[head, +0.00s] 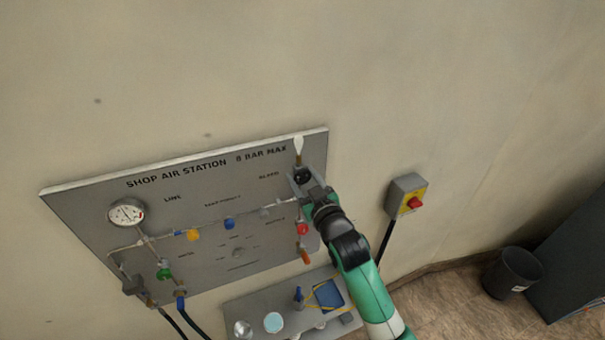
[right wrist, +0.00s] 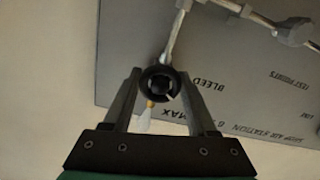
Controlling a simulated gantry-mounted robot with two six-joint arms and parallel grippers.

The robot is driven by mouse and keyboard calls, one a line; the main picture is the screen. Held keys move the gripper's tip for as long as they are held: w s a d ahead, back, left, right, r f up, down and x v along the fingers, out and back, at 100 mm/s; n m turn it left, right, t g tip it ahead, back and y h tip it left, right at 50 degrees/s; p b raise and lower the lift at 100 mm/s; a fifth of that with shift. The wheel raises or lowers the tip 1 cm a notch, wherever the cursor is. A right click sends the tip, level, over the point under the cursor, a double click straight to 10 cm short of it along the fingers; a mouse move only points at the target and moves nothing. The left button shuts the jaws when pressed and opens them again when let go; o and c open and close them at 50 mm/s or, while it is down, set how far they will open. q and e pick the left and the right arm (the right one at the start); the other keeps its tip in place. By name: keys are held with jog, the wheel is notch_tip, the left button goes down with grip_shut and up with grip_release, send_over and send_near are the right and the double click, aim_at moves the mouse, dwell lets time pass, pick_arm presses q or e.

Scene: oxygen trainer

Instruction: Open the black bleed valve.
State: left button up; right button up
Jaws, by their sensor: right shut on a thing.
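The black bleed valve (right wrist: 160,83) is a round black knob on a metal pipe in the right wrist view. It sits between the two fingers of my right gripper (right wrist: 160,90), which is shut on it. In the head view the knob (head: 303,176) is at the upper right of the panel, below a white-tipped outlet (head: 298,146), partly covered by my right gripper (head: 301,181). The word BLEED is printed beside it. How far the knob is turned cannot be told. My left gripper is not in view.
The grey panel (head: 85,215) carries a gauge (head: 127,213) and yellow (head: 193,235), blue (head: 229,223), green (head: 164,273) and red (head: 302,229) knobs. A shelf (head: 255,305) with small items is below.

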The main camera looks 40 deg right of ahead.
jog(key=n+p, duration=0.2)
jog(key=n, duration=0.4)
jog(key=shift+r+p, duration=0.1)
jog(key=shift+p, duration=0.25)
jog(key=n+p, duration=0.2)
jog(key=n, duration=0.3)
jog(key=n+p, duration=0.1)
jog(key=n, duration=0.1)
jog(key=shift+n+p, duration=0.35)
jog(key=shift+n, duration=0.85)
jog(key=n, duration=0.2)
jog(key=shift+n, duration=0.4)
jog(key=n, duration=0.6)
jog(key=shift+n, duration=0.3)
jog(key=o, duration=1.4)
jog(key=shift+c, duration=0.2)
